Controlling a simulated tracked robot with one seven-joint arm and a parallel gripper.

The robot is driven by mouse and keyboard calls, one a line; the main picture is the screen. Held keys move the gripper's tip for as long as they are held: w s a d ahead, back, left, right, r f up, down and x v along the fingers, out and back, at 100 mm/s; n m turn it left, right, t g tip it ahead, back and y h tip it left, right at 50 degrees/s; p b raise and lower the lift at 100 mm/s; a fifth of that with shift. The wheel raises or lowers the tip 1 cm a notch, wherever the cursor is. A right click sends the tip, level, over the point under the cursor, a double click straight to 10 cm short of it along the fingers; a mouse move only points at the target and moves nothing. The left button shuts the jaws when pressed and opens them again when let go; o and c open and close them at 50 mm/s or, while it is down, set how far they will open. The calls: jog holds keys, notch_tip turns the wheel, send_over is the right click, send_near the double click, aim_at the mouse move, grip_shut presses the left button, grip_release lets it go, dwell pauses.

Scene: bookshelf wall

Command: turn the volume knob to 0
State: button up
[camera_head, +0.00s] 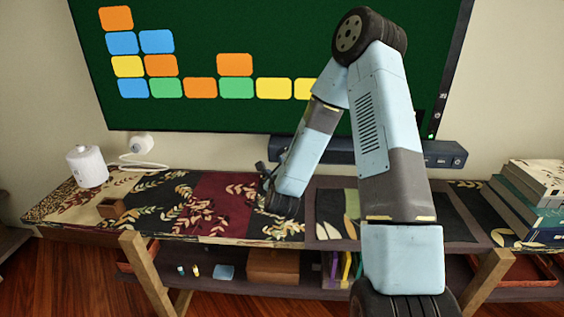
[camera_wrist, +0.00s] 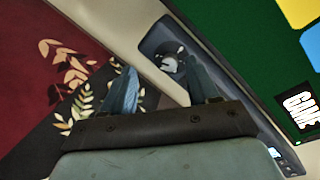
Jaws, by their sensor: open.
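A dark soundbar (camera_head: 440,154) lies under the screen on the back of the cabinet top. The knob's setting is too small to read. My gripper (camera_wrist: 160,63) is open, one blue finger on each side of the knob in the picture. I cannot tell whether the fingers touch it. In the head view my gripper (camera_head: 266,172) is at the soundbar's left end, and the arm covers part of the bar. The knob is not discernible there.
A large green screen (camera_head: 220,45) with coloured tiles stands behind. Books (camera_head: 530,205) are stacked at the right. The patterned cabinet top (camera_head: 225,200) is mostly clear.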

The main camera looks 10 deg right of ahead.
notch_tip(320, 180, down, 4)
jog(key=s+d+m+h, duration=0.2)
jog(key=m+h, duration=0.1)
jog(key=m, duration=0.3)
jog(key=x, duration=1.3)
jog(key=shift+w+r+t, duration=0.25)
jog(key=shift+w+t, duration=0.05)
jog(key=shift+w, duration=0.05)
jog(key=shift+a, duration=0.1)
jog(key=c, duration=1)
jog(key=shift+a, duration=0.15)
jog(key=shift+c, duration=0.2)
